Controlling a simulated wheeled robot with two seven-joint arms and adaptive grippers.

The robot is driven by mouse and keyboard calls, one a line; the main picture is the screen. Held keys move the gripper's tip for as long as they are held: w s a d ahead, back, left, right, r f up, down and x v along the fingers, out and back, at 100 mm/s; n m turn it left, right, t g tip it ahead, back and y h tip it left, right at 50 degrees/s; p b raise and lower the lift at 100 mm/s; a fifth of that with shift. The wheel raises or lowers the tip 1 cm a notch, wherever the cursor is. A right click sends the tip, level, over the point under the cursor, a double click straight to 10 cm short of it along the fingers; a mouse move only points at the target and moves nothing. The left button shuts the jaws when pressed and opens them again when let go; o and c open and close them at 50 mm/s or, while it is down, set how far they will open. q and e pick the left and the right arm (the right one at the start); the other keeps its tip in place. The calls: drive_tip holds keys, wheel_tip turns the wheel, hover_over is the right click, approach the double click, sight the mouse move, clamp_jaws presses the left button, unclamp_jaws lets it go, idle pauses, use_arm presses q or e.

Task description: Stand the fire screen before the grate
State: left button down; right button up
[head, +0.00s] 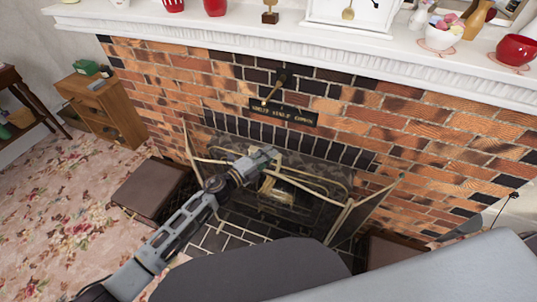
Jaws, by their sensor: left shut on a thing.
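The fire screen (366,212) is a dark mesh with brass-coloured edging and two angled side wings. It stands at the fireplace opening, and its wings spread left and right. My left gripper (272,156) is shut on it at the top of its middle part. The grate (283,192) shows as a pale, lit shape low in the opening, partly hidden by the screen and my left arm. I cannot tell whether the screen's feet touch the hearth. My right gripper is not in view.
Brown boxes (150,187) flank the tiled hearth (222,240), one on each side. A white mantel (220,32) with ornaments runs above the brick wall. A small wooden cabinet (103,108) stands at the left. Flowered carpet (50,200) is open at lower left.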

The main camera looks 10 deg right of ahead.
use_arm(q)
drive_tip(key=shift+w+r, duration=0.1)
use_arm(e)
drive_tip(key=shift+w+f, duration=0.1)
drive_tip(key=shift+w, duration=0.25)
use_arm(q)
drive_tip(key=shift+f+b, duration=0.25)
drive_tip(key=shift+b, duration=0.1)
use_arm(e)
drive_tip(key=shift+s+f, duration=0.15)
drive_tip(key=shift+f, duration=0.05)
use_arm(q)
drive_tip(key=shift+f+b, duration=0.9)
drive_tip(key=shift+f, duration=0.2)
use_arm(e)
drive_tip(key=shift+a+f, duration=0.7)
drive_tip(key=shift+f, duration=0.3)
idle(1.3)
use_arm(q)
drive_tip(key=shift+d, duration=0.1)
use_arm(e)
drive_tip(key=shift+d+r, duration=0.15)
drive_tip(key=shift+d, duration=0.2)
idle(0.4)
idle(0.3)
use_arm(q)
drive_tip(key=c, duration=1.5)
unclamp_jaws()
drive_tip(key=shift+f, duration=0.1)
drive_tip(key=shift+f, duration=0.1)
